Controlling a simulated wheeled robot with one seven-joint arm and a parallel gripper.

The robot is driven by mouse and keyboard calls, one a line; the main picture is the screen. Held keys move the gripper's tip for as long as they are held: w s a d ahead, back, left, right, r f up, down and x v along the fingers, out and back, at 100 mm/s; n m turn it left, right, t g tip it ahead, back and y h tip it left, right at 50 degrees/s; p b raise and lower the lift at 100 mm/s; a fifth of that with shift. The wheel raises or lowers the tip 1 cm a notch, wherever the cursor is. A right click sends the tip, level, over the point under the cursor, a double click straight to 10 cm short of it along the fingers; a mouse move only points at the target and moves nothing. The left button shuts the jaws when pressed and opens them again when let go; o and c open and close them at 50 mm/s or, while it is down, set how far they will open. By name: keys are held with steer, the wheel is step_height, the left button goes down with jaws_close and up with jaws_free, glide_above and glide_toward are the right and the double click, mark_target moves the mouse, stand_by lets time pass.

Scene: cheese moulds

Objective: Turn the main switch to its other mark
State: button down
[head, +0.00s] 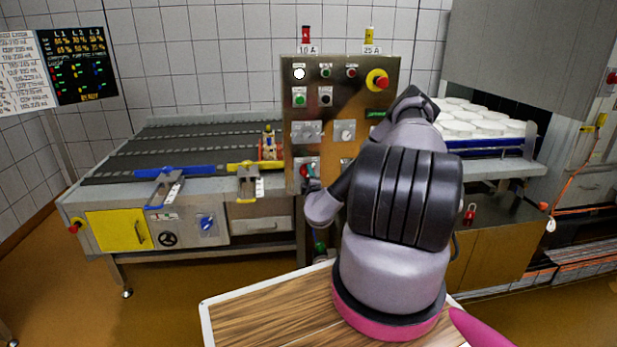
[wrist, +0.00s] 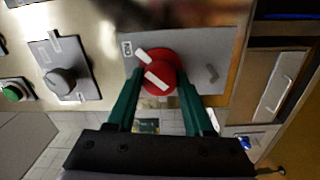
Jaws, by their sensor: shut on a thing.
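The main switch appears to be the round red knob (wrist: 158,66) with a white bar across its face, on a grey plate (wrist: 222,62). In the wrist view the bar slants from upper left to lower right. A small boxed mark (wrist: 127,48) sits at the plate's upper left and a pale grey mark (wrist: 211,73) at its right; I cannot read them surely. My gripper (wrist: 157,82) has its green fingers closed on both sides of the knob. In the head view the red knob (head: 304,171) shows at the panel's lower left, partly hidden by my arm.
The upright metal panel (head: 335,103) carries several buttons and a red emergency knob on yellow (head: 377,80). A grey knob (wrist: 61,80) and a green button (wrist: 12,92) are near the switch. A conveyor (head: 150,150) stands left; white moulds (head: 470,118) lie right.

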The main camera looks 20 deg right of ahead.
stand_by(0.3)
steer(key=shift+c, duration=1.4)
jaws_free()
steer(key=v, duration=1.1)
steer(key=shift+d, duration=0.1)
